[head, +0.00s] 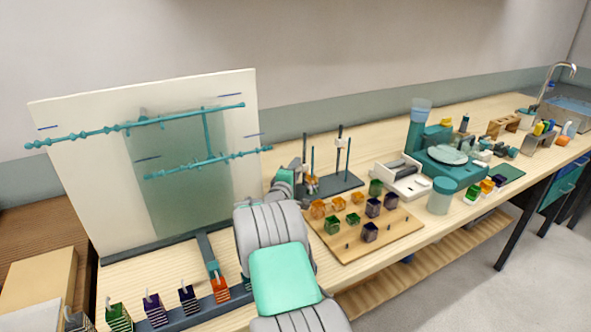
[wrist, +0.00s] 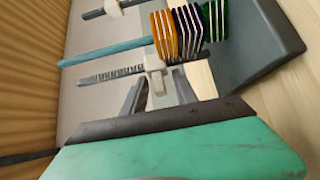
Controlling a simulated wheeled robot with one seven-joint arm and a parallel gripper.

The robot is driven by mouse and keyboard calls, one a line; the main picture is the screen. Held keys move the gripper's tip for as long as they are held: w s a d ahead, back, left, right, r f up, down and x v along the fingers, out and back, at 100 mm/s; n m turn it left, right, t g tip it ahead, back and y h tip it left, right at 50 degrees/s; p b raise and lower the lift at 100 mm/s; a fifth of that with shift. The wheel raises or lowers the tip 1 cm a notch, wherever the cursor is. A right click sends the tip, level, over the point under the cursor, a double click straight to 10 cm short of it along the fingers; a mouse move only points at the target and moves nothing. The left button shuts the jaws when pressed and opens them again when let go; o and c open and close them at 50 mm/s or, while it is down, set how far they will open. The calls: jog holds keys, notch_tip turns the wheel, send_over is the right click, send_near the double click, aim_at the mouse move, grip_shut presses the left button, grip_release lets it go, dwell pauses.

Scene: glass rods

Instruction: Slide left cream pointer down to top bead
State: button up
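The left cream pointer (wrist: 155,76) sits on a dark rod with ruled marks (wrist: 108,76) in the wrist view, where the stand lies sideways with its base to the right. My gripper (wrist: 157,88) has a grey finger on each side of the pointer and appears shut on it. A teal rod (wrist: 100,54) beside it carries a stack of beads: orange (wrist: 165,36), purple (wrist: 187,30) and green (wrist: 214,20). The orange top bead is farthest from the base. The pointer is about level with its outer edge. In the head view my gripper (head: 298,187) is at the stand's left post, partly hidden by my arm.
The stand's dark base (head: 345,183) bears a second post with another cream pointer (head: 339,131). A wooden board (head: 385,240) with coloured blocks lies in front. A white device (head: 401,180) stands to the right. A large panel (head: 85,195) with teal rods stands left.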

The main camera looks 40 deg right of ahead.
grip_shut()
dwell(1.4)
